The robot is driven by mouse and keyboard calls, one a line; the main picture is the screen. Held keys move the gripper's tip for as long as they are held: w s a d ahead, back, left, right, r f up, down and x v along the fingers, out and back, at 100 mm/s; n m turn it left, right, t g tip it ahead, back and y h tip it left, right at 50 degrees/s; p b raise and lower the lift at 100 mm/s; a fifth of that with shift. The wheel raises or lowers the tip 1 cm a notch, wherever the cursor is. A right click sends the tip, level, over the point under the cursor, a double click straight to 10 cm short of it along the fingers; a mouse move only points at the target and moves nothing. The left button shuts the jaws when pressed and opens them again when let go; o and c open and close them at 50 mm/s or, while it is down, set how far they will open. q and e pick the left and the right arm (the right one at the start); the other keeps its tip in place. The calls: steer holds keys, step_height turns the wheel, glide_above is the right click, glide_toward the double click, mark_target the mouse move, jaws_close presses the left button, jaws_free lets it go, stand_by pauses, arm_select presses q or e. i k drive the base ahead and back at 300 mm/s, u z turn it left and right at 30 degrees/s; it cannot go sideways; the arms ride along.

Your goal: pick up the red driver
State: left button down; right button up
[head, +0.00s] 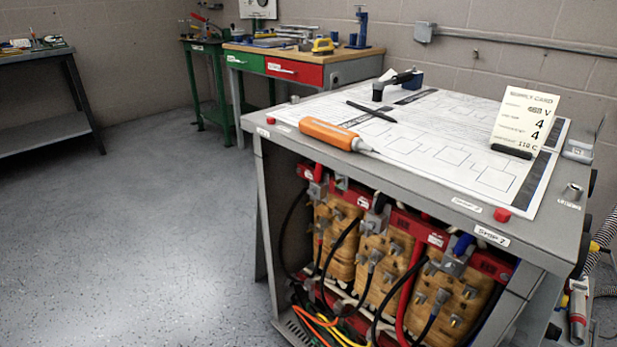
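I cannot make out a clearly red driver in the head view. An orange-handled tool (335,135) lies on the paper on the transformer cabinet's top (259,123), near its front left edge. A grey tool with red parts (578,308) shows low at the right edge; I cannot tell what it is. A small red-handled item (205,22) is on the green stand at the back, too small to identify. Neither of my grippers is in view.
A black pen (371,111), a black-handled tool (398,82) and a supply card (525,120) are on the cabinet top. Its open front shows coils (387,265) and cables. A workbench (300,68) stands behind; a side table (50,95) is far left. The left floor is clear.

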mark_target(577, 297)
steer(key=z, duration=0.45)
steer(key=k, duration=1.2)
steer(key=u, duration=0.55)
steer(key=i, duration=1.95)
steer(key=z, duration=1.1)
steer(key=k, duration=1.3)
steer(key=z, duration=0.55)
steer(key=i, duration=0.75)
steer(key=z, duration=0.55)
